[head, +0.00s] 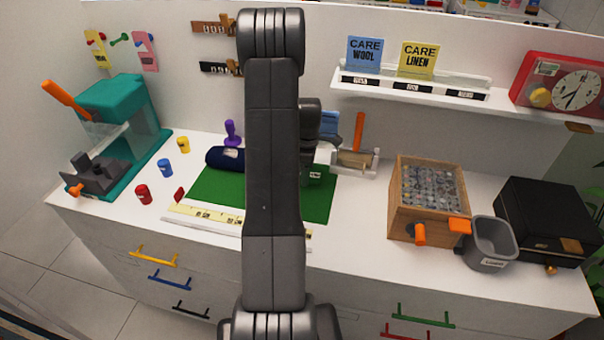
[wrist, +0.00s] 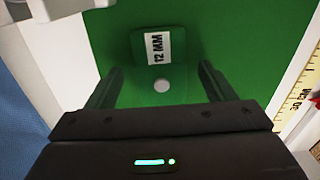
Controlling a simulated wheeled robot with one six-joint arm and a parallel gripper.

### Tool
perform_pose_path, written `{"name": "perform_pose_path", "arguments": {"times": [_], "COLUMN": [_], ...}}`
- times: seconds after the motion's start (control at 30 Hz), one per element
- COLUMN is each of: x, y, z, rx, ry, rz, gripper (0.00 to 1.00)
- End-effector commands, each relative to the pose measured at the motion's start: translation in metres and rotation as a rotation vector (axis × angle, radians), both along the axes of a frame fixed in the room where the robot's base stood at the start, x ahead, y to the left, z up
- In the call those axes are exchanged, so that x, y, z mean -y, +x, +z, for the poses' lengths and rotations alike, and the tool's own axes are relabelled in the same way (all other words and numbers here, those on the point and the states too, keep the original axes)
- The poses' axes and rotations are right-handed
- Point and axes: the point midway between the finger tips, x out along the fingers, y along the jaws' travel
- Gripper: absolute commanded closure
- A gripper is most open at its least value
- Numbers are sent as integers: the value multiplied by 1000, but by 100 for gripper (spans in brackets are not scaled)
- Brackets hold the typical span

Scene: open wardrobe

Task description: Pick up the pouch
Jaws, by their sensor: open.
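A green pouch with a white label reading "12 MM" and a pale round button (wrist: 160,72) lies on the green mat (wrist: 245,40) in the wrist view. My gripper (wrist: 161,74) is open, with one finger on each side of the pouch's lower part in the picture. I cannot tell whether the fingers touch it. In the head view my arm covers much of the mat (head: 212,199), and part of the green pouch with its label (head: 320,173) shows just right of the arm. My gripper's fingers are hidden there.
A yellow ruler (head: 205,216) lies along the mat's front edge. A dark blue roll (head: 224,157) lies at the mat's left. A wooden box (head: 400,211) and grey bin (head: 491,245) stand to the right. A teal machine (head: 145,115) stands left, with small coloured cans nearby.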

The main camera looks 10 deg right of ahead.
Motion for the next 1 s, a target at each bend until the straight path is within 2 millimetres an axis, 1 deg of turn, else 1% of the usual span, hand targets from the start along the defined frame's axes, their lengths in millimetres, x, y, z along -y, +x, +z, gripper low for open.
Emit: {"name": "perform_pose_path", "arguments": {"times": [0.03, 0.13, 0.37, 0.4, 0.47, 0.5, 0.57, 0.6, 0.87, 1.0], "x": [0, 0, 0, 0, 0, 0, 0, 0, 1, 1], "y": [-1, 0, 0, 0, 0, 0, 0, 0, 0, 1], "z": [-5, -10, -11, -11, -11, -11, -11, -11, -10, 0], "rx": [-2, 0, 1, 1, 1, 1, 1, 1, 1, 4], "ry": [1, 0, 0, 0, 0, 0, 0, 0, 0, 0], "rz": [0, -1, -1, -1, -1, -1, -1, -1, -1, -1], "gripper": [24, 24, 24, 31, 43, 51, 63, 71, 72, 72]}}
